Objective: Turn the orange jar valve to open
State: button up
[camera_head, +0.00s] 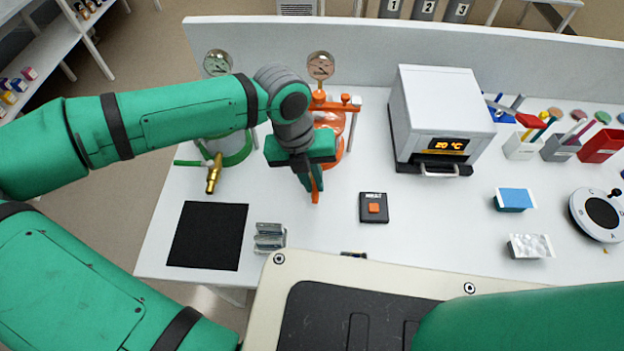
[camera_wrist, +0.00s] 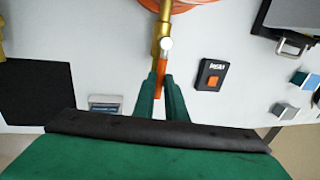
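The orange jar (camera_head: 333,122) stands at the back of the bench, partly hidden behind my wrist. Its orange rim (camera_wrist: 190,3) shows at the top of the wrist view. A brass valve (camera_wrist: 164,32) comes out from the jar towards me. Its orange lever handle (camera_wrist: 159,82) points the same way, roughly in line with the brass body. The handle's end (camera_head: 316,197) shows below my fingers in the head view. My gripper (camera_wrist: 161,88) has its two green fingers on either side of the handle, with no clear gap, and looks shut on it.
A green-ringed jar with a brass valve (camera_head: 214,175) stands to the left. A black mat (camera_head: 208,235), a black box with an orange button (camera_head: 374,207) and a heater reading 20 °C (camera_head: 432,115) are nearby. Bench around the handle is clear.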

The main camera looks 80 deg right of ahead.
jog(key=o, duration=0.4)
jog(key=shift+r, duration=0.1)
notch_tip(320, 180, up, 10)
jog(key=w, duration=0.2)
jog(key=shift+a+r, duration=0.15)
jog(key=shift+r, duration=0.05)
dwell(0.8)
